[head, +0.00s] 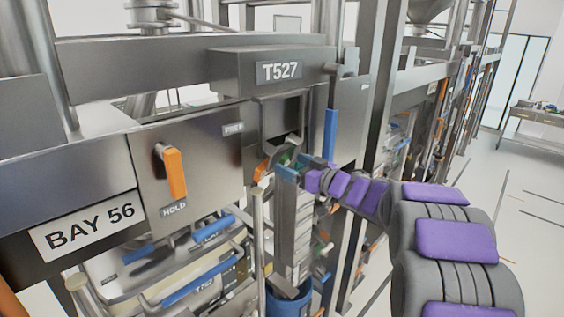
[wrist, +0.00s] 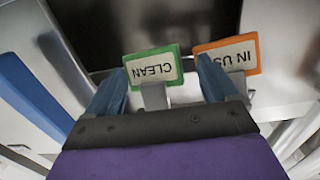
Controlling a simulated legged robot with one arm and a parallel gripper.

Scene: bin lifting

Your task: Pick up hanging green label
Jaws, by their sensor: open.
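The green label (wrist: 153,66) reads CLEAN, upside down in the wrist view, and hangs by a grey clip in front of a dark opening. In the head view it is a small green patch (head: 284,158), partly hidden by my gripper. My gripper (wrist: 161,76) is open, with one blue finger on each side of the green label's lower part; I cannot tell whether either touches it. In the head view my gripper (head: 294,167) is at the label holder under the T527 sign.
The T527 plate (head: 279,71) is on the steel frame above. A panel with an orange handle (head: 175,172) marked HOLD stands to the left. A blue vertical bar (head: 330,134) is close beside my gripper. Open floor (head: 480,190) lies to the right.

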